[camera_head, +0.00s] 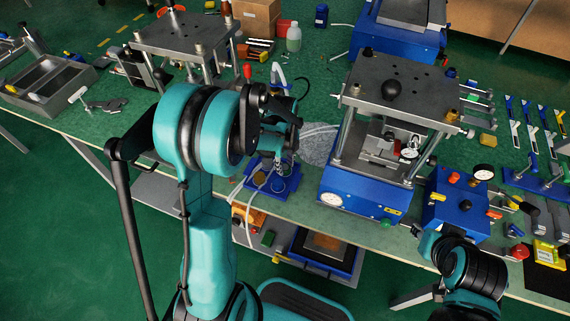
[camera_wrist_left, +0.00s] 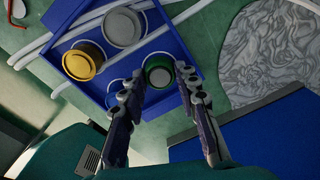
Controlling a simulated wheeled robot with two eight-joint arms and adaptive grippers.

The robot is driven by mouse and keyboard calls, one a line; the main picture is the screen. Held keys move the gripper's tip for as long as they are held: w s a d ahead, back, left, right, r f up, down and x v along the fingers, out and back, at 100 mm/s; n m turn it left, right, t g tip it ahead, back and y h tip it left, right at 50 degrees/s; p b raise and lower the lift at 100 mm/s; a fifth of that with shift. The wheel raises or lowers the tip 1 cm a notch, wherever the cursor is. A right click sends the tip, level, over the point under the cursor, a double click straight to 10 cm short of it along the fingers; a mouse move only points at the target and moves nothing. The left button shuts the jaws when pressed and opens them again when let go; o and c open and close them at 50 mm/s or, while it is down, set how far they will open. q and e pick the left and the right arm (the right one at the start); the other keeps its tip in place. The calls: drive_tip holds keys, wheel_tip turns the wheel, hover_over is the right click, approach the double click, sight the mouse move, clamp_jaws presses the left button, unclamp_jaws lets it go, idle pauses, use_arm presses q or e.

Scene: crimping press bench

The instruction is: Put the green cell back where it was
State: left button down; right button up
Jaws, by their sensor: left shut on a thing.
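My left gripper (camera_head: 281,178) reaches down over a small blue tray (camera_head: 288,190) at the bench's front edge. In the left wrist view, the fingers of my left gripper (camera_wrist_left: 160,86) are on either side of the round green cell (camera_wrist_left: 159,73) and shut on it. A yellow cell (camera_wrist_left: 83,61) and a grey cell (camera_wrist_left: 122,27) stand in the tray. An empty-looking well is partly hidden by the left finger.
A press with a blue base (camera_head: 345,195) stands right of the tray. Pale hoses (camera_wrist_left: 58,42) run beside and across the tray. The grey patterned mat (camera_head: 317,146) lies behind it. A blue box with a gauge (camera_head: 452,212) stands farther right.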

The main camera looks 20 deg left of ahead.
use_arm(q)
drive_tip(key=c, duration=1.1)
unclamp_jaws()
drive_tip(key=shift+f, duration=0.15)
drive_tip(key=shift+c, duration=0.2)
drive_tip(key=s+d+r+n+t+p, duration=0.1)
drive_tip(key=s+r+n+p, duration=0.15)
drive_tip(key=r, duration=0.65)
drive_tip(key=s+d+r+n+t+p, duration=0.1)
drive_tip(key=r+n+p, duration=0.15)
drive_tip(key=r, duration=0.55)
drive_tip(key=s+d+r+n+t, duration=0.2)
drive_tip(key=s+n, duration=0.3)
drive_tip(key=n, duration=0.3)
drive_tip(key=s+d+r+n+t, duration=0.2)
drive_tip(key=s+n, duration=0.3)
drive_tip(key=n, duration=0.3)
drive_tip(key=shift+s+n+t, duration=0.35)
drive_tip(key=shift+n+t, duration=0.05)
drive_tip(key=shift+t, duration=0.2)
drive_tip(key=shift+d, duration=0.1)
